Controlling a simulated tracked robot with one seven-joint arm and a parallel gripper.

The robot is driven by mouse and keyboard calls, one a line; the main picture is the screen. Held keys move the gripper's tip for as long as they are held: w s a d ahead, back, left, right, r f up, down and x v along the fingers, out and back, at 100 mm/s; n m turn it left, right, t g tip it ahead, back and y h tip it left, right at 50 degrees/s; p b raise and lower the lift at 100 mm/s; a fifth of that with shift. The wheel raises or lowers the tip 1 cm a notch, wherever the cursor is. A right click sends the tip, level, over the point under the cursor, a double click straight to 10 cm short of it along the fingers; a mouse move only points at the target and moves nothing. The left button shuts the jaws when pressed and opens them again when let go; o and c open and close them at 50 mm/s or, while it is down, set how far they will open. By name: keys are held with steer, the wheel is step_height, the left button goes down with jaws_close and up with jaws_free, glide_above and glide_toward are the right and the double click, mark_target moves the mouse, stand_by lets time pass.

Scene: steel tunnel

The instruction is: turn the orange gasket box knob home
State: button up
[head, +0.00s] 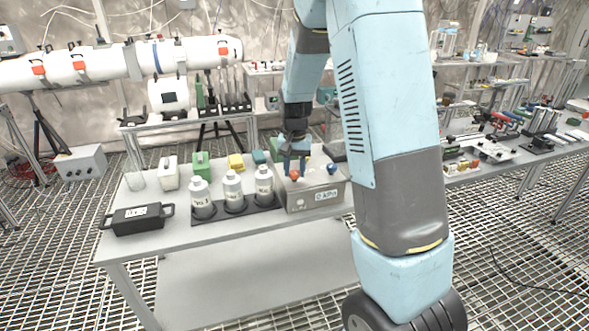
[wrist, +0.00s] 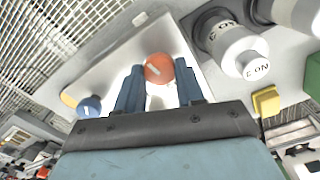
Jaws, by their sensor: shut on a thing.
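The grey box (head: 315,190) stands at the right of the near table, with a white label on its front. Its orange knob (head: 295,174) is on top, and a blue knob (head: 332,169) is to the right of it. My gripper (head: 294,165) reaches down from above and is shut on the orange knob. In the wrist view the orange knob (wrist: 158,68) sits between the two blue fingers and bears a short pale mark. The blue knob (wrist: 88,107) is to the left there, apart from the fingers.
Several white bottles (head: 233,188) stand in a dark rack just left of the box. Small green and yellow containers (head: 236,162) are behind them. A black handled case (head: 139,217) lies at the table's front left. In the wrist view a bottle (wrist: 238,52) is close on the right.

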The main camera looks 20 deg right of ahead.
mark_target(296, 172)
steer(key=m, duration=0.6)
steer(key=shift+w+r, duration=0.1)
steer(key=m, duration=0.5)
steer(key=shift+d, duration=0.1)
steer(key=shift+m, duration=0.4)
steer(key=o, duration=1)
steer(key=shift+o, duration=0.2)
step_height(296, 172, up, 14)
steer(key=shift+f, duration=0.25)
